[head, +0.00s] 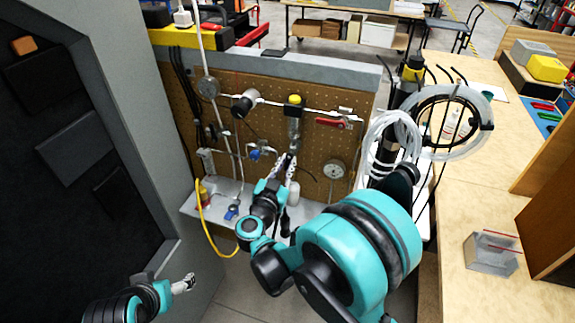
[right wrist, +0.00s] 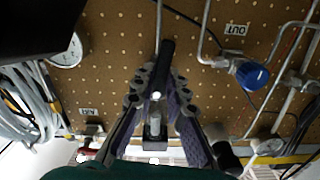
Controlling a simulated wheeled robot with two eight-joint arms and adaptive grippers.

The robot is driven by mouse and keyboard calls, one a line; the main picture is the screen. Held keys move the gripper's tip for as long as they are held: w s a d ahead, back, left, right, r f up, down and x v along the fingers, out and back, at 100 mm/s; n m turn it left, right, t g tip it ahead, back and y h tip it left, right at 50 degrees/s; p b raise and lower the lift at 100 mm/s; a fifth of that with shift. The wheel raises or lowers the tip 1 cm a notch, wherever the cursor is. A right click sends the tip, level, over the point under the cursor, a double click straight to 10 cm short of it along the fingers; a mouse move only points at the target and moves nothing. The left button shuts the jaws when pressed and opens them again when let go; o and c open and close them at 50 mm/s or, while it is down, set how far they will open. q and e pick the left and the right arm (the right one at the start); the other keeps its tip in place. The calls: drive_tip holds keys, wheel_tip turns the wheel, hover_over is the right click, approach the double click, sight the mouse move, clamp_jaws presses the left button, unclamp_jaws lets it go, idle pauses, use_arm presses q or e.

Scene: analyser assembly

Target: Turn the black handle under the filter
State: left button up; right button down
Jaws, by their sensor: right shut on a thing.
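The filter (head: 294,127) is a grey metal cylinder with a yellow top, mounted upright on the brown perforated panel in the head view. My right gripper (head: 287,166) is just below it. In the right wrist view my right gripper (right wrist: 157,88) has its two dark fingers closed around the black handle (right wrist: 166,58), a dark bar lying between the fingertips. In the head view the handle is mostly hidden by the gripper. My left gripper (head: 184,284) is at the lower left, away from the panel, too small to tell whether it is open.
Beside the filter are a red-handled valve (head: 331,122), a gauge (head: 334,169) and a blue knob (head: 255,154). The right wrist view shows a blue knob (right wrist: 252,75) and coiled tubing (right wrist: 25,105). A shelf (head: 190,207) runs below the panel; a wooden table (head: 470,190) stands at right.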

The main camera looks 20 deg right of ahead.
drive_tip(key=shift+w+a+r+m+b, duration=0.1)
drive_tip(key=shift+w+a+r+m, duration=0.15)
drive_tip(key=shift+m, duration=2.4)
drive_tip(key=shift+a+r+m+b, duration=0.15)
drive_tip(key=shift+r+m, duration=0.15)
drive_tip(key=shift+m, duration=2.3)
drive_tip(key=shift+w+a+r+m+b, duration=0.1)
drive_tip(key=shift+w+a+r+m, duration=0.15)
drive_tip(key=shift+m, duration=2.4)
drive_tip(key=shift+s, duration=0.1)
drive_tip(key=c, duration=1.5)
unclamp_jaws()
drive_tip(key=shift+r, duration=0.1)
drive_tip(key=shift+c, duration=0.2)
drive_tip(key=v, duration=1.2)
